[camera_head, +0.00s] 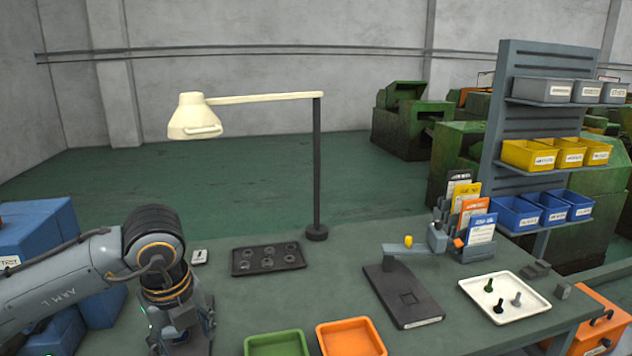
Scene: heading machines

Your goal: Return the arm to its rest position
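My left arm comes in from the left and bends down at a dark joint. Its gripper end (182,336) hangs at the bottom edge of the view, over the table's left front part. The fingertips are hidden or cut off, so I cannot tell whether it is open or shut, or whether it holds anything. My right arm and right gripper are not in view.
The green table holds a black tray with round recesses (268,258), a lamp (317,175), green (276,343) and orange (350,338) bins, a dark flat fixture (400,294) and a white tray (540,306) with small dark parts. A bin rack (497,145) stands right.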

